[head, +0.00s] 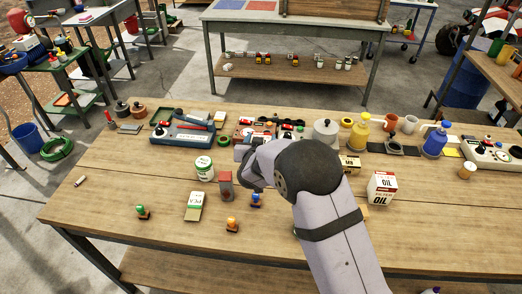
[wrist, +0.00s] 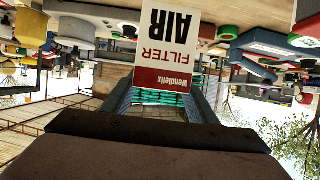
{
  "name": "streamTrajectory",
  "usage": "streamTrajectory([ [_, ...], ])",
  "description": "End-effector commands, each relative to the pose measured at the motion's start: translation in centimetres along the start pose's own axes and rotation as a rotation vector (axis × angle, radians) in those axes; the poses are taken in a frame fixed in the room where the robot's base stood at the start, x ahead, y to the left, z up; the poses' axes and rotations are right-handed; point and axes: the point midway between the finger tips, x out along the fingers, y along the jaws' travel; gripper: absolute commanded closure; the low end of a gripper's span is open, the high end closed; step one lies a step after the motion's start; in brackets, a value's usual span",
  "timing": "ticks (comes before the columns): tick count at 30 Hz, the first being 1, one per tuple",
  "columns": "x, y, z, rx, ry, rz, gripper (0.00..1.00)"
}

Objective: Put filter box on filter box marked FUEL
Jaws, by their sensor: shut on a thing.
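My gripper (head: 246,160) is over the middle of the workbench, partly hidden by my arm in the head view. In the wrist view it is shut on a white and dark red filter box (wrist: 166,50) marked AIR, which appears upside down there. In the head view I cannot make out this box for sure; a small red and grey block (head: 226,184) shows just below the gripper. A white and red filter box (head: 382,187) marked OIL stands right of my arm. I cannot read the word FUEL on any box.
A blue-grey machine (head: 183,130), a grey pot (head: 326,131) and yellow and blue bottles line the back. The front left bench is mostly clear.

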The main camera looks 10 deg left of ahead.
Motion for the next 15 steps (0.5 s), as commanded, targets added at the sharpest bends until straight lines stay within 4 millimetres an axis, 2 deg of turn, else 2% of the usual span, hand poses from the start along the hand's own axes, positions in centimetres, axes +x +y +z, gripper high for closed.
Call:
streamTrajectory([
  [2, -0.4, 0.0, -1.1, 0.002, 0.005, -0.001, 0.77],
  [6, -0.8, 0.0, -2.1, 0.001, 0.003, 0.0, 0.77],
  [15, -1.0, 0.1, -2.6, 0.0, 0.001, 0.002, 0.77],
])
